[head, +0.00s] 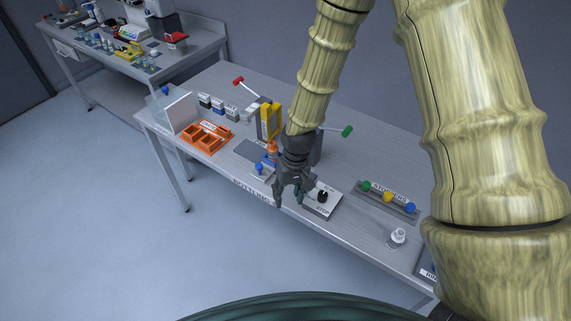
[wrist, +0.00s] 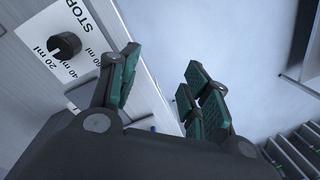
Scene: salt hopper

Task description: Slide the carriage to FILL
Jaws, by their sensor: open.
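My gripper (head: 293,197) is open over the front edge of the bench, fingers pointing down. In the wrist view its green-padded fingers (wrist: 163,78) stand apart with nothing between them. A small blue part (head: 269,161) with a blue knob (head: 259,168) lies just left of my gripper, below an orange-topped item (head: 272,147). It may be the carriage, but my gripper and arm hide part of this area. I cannot read a FILL label.
A white dial box (head: 320,206) with a black knob (wrist: 64,46) sits right of my gripper; the wrist view shows STOP and millilitre marks. Orange bins (head: 207,137) stand left. Stoppers (head: 388,197) and a clear bottle (head: 397,238) are right. Red (head: 238,80) and green (head: 347,131) handles rise behind.

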